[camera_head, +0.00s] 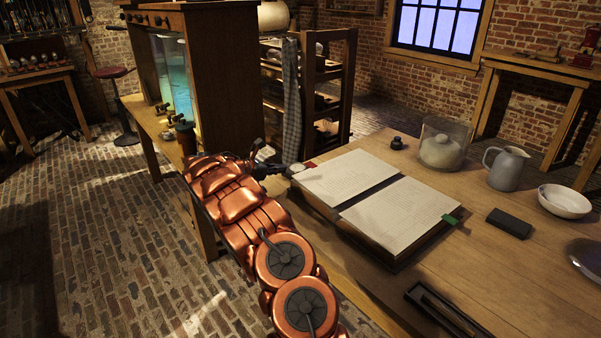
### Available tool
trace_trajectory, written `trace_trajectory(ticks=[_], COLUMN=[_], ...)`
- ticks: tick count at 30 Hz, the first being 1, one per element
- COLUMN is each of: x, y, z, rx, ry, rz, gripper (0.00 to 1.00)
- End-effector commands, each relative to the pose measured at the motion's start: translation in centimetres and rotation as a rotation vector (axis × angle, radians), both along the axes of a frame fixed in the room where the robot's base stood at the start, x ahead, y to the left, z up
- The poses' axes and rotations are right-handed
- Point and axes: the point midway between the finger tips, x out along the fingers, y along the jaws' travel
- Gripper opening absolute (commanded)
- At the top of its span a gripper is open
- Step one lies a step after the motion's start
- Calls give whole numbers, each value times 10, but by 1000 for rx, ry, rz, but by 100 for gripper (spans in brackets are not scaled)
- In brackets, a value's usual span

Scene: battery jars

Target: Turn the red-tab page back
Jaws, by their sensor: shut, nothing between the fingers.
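An open book (346,184) lies on the wooden table, with a written page on each side of a dark gap. A small red tab (310,164) shows at the far left edge of the left page (345,178). A green tab (450,219) sticks out at the right edge of the right page (403,214). My copper arm reaches in from the bottom, and my gripper (292,169) is shut and empty at the book's left edge, close beside the red tab. I cannot tell whether it touches the page or the tab.
A glass jar (444,145), a small dark inkwell (397,143), a grey jug (507,168), a white bowl (565,201) and a black block (509,223) stand behind and right of the book. A dark tray (447,312) lies in front. A wooden cabinet (228,75) stands left.

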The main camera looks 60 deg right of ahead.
Motion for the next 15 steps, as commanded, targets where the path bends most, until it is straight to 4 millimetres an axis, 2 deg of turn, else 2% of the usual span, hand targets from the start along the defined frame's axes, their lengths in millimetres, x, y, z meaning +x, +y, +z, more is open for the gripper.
trace_trajectory(ticks=[7,15], x=[-3,-17], y=[-17,-57], z=[-9,-24], rx=[1,2], ry=[8,7], rz=[5,3], gripper=[0,0])
